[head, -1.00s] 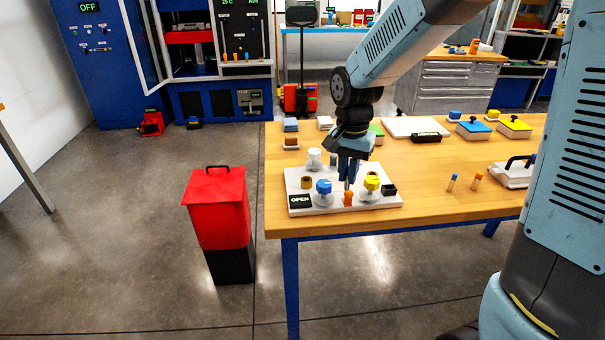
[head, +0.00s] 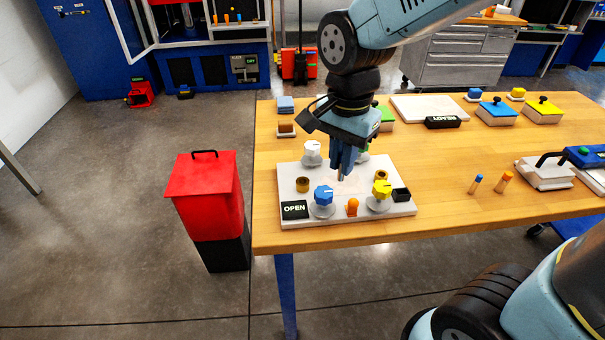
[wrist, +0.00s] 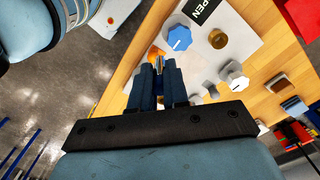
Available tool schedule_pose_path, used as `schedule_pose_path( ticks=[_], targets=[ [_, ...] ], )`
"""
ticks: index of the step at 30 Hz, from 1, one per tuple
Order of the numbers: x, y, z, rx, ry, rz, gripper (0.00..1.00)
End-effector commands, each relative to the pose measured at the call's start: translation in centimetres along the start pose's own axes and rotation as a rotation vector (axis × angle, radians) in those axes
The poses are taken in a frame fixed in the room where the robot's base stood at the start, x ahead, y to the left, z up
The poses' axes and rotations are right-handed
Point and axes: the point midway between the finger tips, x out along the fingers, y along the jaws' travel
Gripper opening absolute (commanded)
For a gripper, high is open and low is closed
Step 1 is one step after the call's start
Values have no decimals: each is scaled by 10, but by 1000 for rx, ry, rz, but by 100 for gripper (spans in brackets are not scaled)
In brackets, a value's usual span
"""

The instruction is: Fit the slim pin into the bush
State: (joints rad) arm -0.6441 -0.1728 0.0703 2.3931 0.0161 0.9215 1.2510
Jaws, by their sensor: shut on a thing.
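In the head view, my gripper (head: 342,172) points down over the middle of the white panel (head: 290,219). It is shut on a slim grey pin (head: 341,177), whose tip shows below the fingers. In the wrist view, the pin (wrist: 159,64) shows between the fingertips. One brass bush (head: 302,185) stands on the panel left of my gripper, and it also shows in the wrist view (wrist: 218,40). A second brass bush (head: 381,175) is to the right, partly behind a yellow knob. The pin appears apart from both bushes. Its exact height above the panel is unclear.
A blue knob (head: 323,195), yellow knob (head: 382,189), white knob (head: 312,150), orange knob (head: 352,206) and OPEN display (head: 294,209) crowd the panel. A red bin (head: 208,195) stands left of the table.

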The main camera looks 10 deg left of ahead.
Motion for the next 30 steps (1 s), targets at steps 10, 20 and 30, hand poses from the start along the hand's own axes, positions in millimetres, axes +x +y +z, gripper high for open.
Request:
schedule_pose_path(
  ticks=[10,20,30],
  targets=[
    [24,-52,-9,-16,0,2,0],
    [58,-91,-21,-17,-1,3,0],
    [84,-113,-28,-16,0,0,0]
  ],
)
